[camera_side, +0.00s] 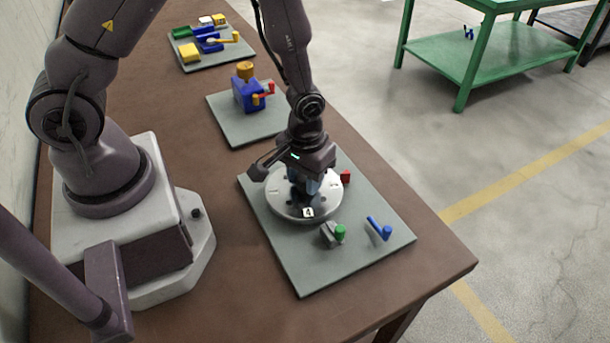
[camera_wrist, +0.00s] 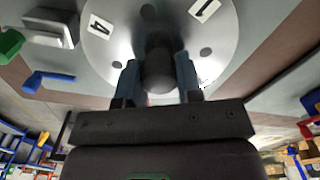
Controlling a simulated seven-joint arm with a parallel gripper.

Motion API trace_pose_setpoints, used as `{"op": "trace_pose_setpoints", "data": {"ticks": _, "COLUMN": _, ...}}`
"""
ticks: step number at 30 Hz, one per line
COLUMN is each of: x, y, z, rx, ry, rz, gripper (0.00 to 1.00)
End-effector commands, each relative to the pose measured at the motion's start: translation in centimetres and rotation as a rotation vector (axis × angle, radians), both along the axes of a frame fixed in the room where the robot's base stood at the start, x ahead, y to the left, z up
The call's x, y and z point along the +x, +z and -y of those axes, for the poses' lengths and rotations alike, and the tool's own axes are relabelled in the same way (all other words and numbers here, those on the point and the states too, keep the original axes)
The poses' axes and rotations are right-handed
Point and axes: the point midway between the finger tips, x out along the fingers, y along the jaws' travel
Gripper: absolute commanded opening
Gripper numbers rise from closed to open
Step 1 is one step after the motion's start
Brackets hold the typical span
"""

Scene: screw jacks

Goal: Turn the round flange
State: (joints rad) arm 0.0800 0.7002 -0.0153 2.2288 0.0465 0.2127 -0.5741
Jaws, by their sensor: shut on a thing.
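The round flange (camera_side: 284,206) is a silver disc lying flat on the nearest grey board (camera_side: 310,272). It has dark holes and white number tags near its rim. In the wrist view the flange (camera_wrist: 118,42) shows the tags 4 and 1. A dark knob (camera_wrist: 157,68) stands at its centre. My gripper (camera_side: 303,192) points down over the middle of the flange. In the wrist view my gripper (camera_wrist: 158,76) has its two blue-grey fingers on either side of the knob, shut on it. The far side of the knob is hidden.
On the same board are a red block (camera_side: 346,177), a grey block with a green knob (camera_side: 331,235) and a blue crank (camera_side: 379,229), close to the flange. Two more boards with coloured mechanisms (camera_side: 248,93) (camera_side: 208,41) stand farther back. Bare brown table (camera_side: 240,300) lies in front.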

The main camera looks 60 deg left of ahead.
Motion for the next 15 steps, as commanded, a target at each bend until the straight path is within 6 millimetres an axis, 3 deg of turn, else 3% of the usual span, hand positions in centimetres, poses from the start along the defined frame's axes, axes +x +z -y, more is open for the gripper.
{"op": "trace_pose_setpoints", "data": {"ticks": 15, "x": 0.05, "y": 0.08, "z": 0.14, "rx": 0.0, "ry": -0.493, "rz": 0.0, "gripper": 0.0}}
